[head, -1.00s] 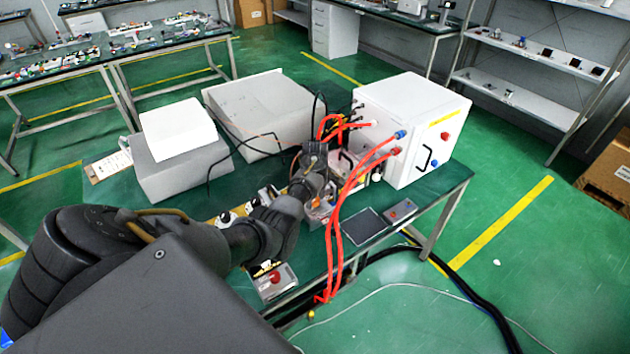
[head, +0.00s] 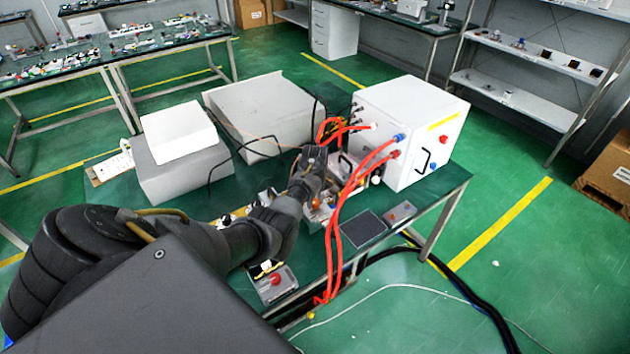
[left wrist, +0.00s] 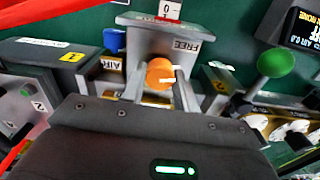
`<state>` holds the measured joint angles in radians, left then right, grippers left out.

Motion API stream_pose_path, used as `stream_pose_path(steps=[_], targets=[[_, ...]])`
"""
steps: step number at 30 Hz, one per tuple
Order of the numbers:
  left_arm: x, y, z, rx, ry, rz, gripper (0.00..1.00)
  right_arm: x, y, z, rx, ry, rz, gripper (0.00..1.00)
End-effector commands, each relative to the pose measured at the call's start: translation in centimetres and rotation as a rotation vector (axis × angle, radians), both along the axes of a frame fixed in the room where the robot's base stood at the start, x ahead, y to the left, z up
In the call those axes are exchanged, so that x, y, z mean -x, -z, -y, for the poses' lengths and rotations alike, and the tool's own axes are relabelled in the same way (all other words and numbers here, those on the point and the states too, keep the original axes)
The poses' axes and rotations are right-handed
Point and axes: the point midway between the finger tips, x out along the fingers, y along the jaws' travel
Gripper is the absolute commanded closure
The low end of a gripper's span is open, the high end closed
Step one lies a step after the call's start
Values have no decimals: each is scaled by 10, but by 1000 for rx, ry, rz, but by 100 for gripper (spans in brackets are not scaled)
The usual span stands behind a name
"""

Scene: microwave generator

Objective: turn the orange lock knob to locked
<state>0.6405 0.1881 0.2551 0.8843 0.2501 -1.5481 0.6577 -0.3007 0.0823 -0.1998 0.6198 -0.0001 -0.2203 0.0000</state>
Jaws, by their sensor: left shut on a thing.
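The orange lock knob (left wrist: 160,74) shows in the left wrist view on a grey block (left wrist: 150,40). The block carries a "FREE" label (left wrist: 186,46) to the right of the knob. A pale pointer mark on the knob points to the right in this view. My left gripper (left wrist: 159,84) is shut on the knob, with one finger on either side. In the head view my left gripper (head: 313,162) is over the devices in front of the white cabinet, and it hides the knob there. My right gripper is not in view.
Red hoses (head: 345,200) run from the white cabinet (head: 395,130) close to the right of my gripper. A green ball-topped lever (left wrist: 274,63) and a blue knob (left wrist: 114,40) flank the grey block. Grey boxes (head: 265,110) stand at the back left.

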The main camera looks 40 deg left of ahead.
Motion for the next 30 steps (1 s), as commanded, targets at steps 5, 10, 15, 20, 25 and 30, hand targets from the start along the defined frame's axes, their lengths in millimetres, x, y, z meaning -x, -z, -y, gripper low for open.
stream_pose_path(steps=[5, 10, 15, 20, 25, 30], targets=[[0, -1, -1, -1, 166, 0, 93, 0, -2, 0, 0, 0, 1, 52], [0, -1, -1, -1, 325, 2, 93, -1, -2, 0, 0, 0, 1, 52], [-1, -1, -1, -1, 470, 2, 93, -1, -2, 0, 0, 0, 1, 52], [-1, -1, -1, -1, 580, 2, 93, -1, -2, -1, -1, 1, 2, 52], [-1, -1, -1, -2, 666, 3, 93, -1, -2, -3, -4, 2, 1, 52], [-1, -1, -1, -2, 718, 3, 93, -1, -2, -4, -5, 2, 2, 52]])
